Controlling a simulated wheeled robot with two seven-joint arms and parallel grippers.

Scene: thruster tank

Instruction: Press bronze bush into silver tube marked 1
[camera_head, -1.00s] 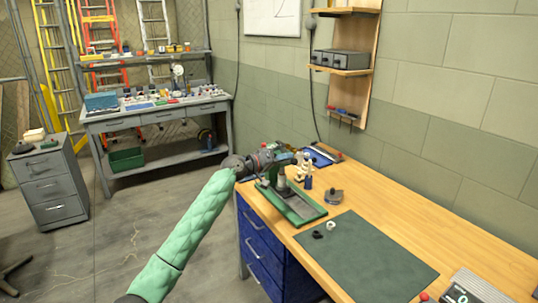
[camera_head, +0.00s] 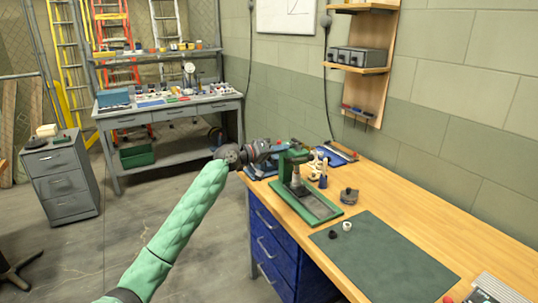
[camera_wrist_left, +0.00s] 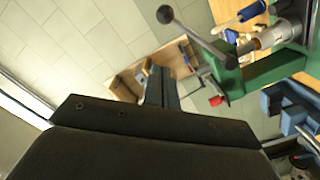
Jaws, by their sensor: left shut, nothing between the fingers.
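A green press (camera_head: 322,207) stands on the near-left part of the wooden bench, with a grey cylindrical part upright over its base. I cannot tell whether that part is the silver tube marked 1. No mark and no bronze bush can be made out. My left gripper (camera_head: 283,148) is shut and empty beside the top of the press. In the left wrist view its dark fingers (camera_wrist_left: 160,88) lie together, apart from the green press body (camera_wrist_left: 262,72) and its ball-ended lever (camera_wrist_left: 200,38). My right gripper is not in view.
A dark green mat (camera_head: 390,262) lies on the bench, with a black ring (camera_head: 332,234) and a white ring (camera_head: 347,226) near its edge. Blue drawers (camera_head: 270,245) are below.

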